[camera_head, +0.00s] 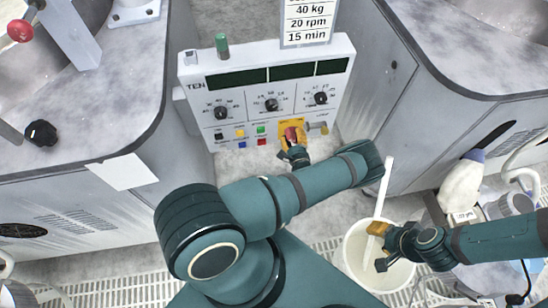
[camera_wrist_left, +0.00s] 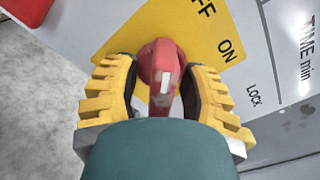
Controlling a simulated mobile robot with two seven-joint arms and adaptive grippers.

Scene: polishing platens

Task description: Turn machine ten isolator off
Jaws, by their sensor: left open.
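The machine ten isolator is a red rotary handle (camera_head: 291,135) on a yellow plate (camera_head: 299,126), at the lower right of the panel marked TEN (camera_head: 219,92). In the left wrist view the red handle (camera_wrist_left: 163,75) has a white mark, and the yellow plate (camera_wrist_left: 150,32) shows "FF" and "ON", with LOCK beside it. Which label the handle points to is unclear. My left gripper (camera_head: 294,153) is at the handle. Its yellow-padded fingers (camera_wrist_left: 162,92) are open, one on each side of the handle, with gaps visible. My right gripper (camera_head: 379,247) is open above a white bucket (camera_head: 352,262).
The panel has dials (camera_head: 271,104), dark displays and small coloured buttons (camera_head: 240,133) left of the isolator. A white stick (camera_head: 383,185) stands in the bucket by my right gripper. A white bottle (camera_head: 461,187) is at the right. Grey machine housings flank the panel.

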